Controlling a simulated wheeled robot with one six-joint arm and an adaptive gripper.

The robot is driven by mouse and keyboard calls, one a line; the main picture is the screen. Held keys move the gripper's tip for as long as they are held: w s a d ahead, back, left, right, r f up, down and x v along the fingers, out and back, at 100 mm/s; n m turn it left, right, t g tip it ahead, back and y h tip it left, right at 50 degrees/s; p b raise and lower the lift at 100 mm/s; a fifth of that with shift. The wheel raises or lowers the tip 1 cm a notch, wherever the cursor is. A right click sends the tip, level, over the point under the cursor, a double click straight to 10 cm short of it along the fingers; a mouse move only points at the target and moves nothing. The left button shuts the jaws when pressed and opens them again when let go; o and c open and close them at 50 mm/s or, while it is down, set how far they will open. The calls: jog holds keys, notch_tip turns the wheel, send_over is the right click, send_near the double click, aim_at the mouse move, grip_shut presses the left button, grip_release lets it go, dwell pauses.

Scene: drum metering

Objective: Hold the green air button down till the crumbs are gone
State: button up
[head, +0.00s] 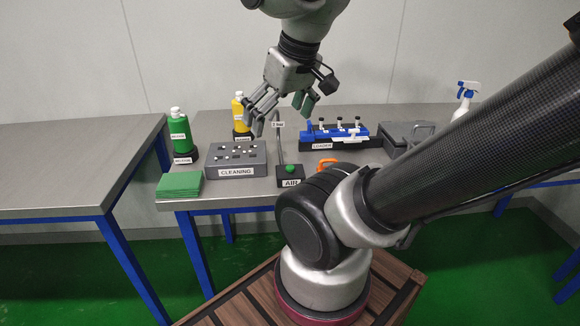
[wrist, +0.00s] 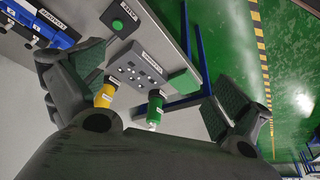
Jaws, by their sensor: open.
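The green air button (head: 290,169) sits on a small black base labelled AIR, at the front of the middle table. It also shows in the wrist view (wrist: 117,25) as a green dot on a dark base. My gripper (head: 283,118) is open and empty, above and behind the button, with nothing touching it. In the wrist view its fingers (wrist: 150,82) are spread wide. A grey block labelled CLEANING (head: 236,158) stands left of the button, with small dark and light pieces on top; it shows between my fingers in the wrist view (wrist: 135,70). I cannot make out crumbs.
A thin upright post (head: 278,142) stands behind the button. A green bottle (head: 180,132), a yellow bottle (head: 238,112) and green cloths (head: 180,185) are to the left. A blue loader (head: 338,133), an orange-handled item (head: 326,163) and a spray bottle (head: 465,98) are to the right.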

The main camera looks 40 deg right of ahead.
grip_shut()
dwell(0.3)
dwell(1.2)
